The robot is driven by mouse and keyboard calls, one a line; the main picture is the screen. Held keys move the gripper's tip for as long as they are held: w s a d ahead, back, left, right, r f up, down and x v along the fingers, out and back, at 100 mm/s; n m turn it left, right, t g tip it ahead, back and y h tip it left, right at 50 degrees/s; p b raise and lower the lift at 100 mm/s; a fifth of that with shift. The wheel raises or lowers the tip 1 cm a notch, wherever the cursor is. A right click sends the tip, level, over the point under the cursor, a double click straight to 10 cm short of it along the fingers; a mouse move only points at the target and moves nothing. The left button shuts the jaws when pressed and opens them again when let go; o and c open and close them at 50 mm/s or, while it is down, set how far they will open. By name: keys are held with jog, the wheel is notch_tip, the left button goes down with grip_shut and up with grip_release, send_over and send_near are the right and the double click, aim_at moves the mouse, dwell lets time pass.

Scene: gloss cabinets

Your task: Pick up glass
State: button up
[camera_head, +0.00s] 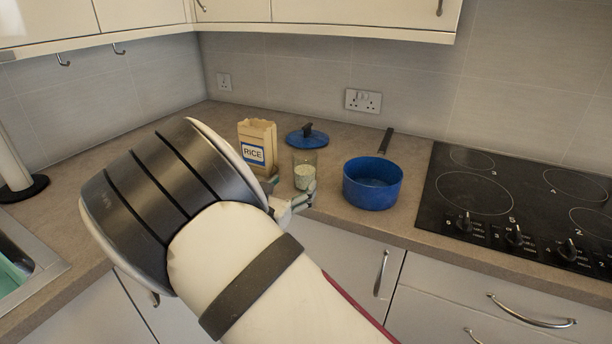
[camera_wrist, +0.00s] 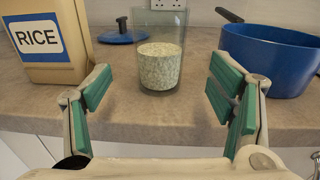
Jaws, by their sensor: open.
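A clear glass (camera_head: 305,172) partly filled with pale rice-like grains stands upright on the counter, between the rice bag and the blue pan. In the wrist view the glass (camera_wrist: 161,60) is upright near the middle, beyond the fingertips. My gripper (camera_wrist: 163,90) is open and empty, its green-padded fingers spread to the left and right of the glass's line. The glass looks a little ahead of the fingers and untouched. In the head view my gripper (camera_head: 296,203) shows only in part, low in front of the glass, mostly hidden by my arm.
A rice bag (camera_head: 257,144) stands left of the glass, and a blue saucepan (camera_head: 372,184) stands to the right. A blue lid (camera_head: 307,138) lies behind. The black hob (camera_head: 520,200) is farther right. The counter's front edge runs under my gripper.

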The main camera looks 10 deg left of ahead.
aim_at(300, 178)
jog(key=x, duration=0.8)
jog(key=shift+w+f, duration=0.2)
jog(key=shift+f, duration=0.15)
jog(key=shift+c, duration=0.2)
jog(key=c, duration=1.5)
jog(key=shift+r, duration=0.1)
